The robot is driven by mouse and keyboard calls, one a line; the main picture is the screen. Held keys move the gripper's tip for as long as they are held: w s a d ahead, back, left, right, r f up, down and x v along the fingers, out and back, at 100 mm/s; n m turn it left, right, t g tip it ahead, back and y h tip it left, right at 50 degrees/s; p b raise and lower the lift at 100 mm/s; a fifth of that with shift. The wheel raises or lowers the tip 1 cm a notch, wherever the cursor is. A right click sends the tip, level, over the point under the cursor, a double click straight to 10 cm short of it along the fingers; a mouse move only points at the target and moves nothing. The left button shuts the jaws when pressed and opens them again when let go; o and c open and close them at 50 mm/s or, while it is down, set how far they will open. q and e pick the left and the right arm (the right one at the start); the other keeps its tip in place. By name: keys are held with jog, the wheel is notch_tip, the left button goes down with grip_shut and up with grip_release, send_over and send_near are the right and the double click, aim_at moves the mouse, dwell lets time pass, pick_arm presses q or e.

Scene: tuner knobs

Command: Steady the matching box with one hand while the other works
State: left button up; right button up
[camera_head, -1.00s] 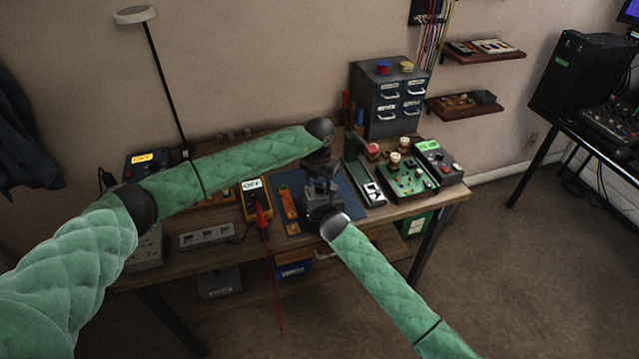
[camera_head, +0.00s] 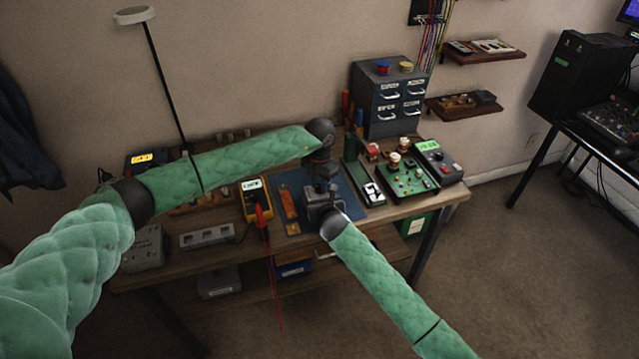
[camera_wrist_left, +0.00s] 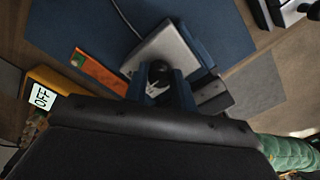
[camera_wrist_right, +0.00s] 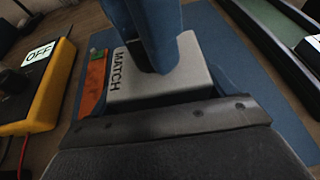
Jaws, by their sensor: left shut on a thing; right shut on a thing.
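The matching box is a pale grey box marked MATCH (camera_wrist_right: 120,70), on the blue mat (camera_head: 283,182). It also shows in the left wrist view (camera_wrist_left: 150,48); in the head view my grippers mostly cover it. My right gripper (camera_head: 322,203) is shut on the box's sides, one blue finger showing along its edge in the left wrist view. My left gripper (camera_head: 323,188) reaches down from above, its blue fingers (camera_wrist_left: 160,85) shut on a dark round knob (camera_wrist_left: 158,71) on the box. In the right wrist view those fingers hide the knob.
A yellow meter reading OFF (camera_wrist_right: 38,80) and an orange strip (camera_wrist_right: 92,85) lie left of the box. A green circuit board (camera_head: 405,182) and a meter with a lit green display (camera_head: 438,162) stand to the right. A drawer cabinet (camera_head: 392,100) stands behind.

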aim_at(319, 185)
pick_arm(q)
jog(key=m, duration=0.5)
jog(key=shift+w+a, duration=0.1)
jog(key=shift+a, duration=0.05)
jog(key=shift+m, duration=0.3)
dwell(0.3)
jog(key=o, duration=1)
notch_tip(319, 185, up, 12)
dwell(1.2)
pick_arm(e)
jog(key=o, duration=1.1)
jog(key=shift+c, duration=0.2)
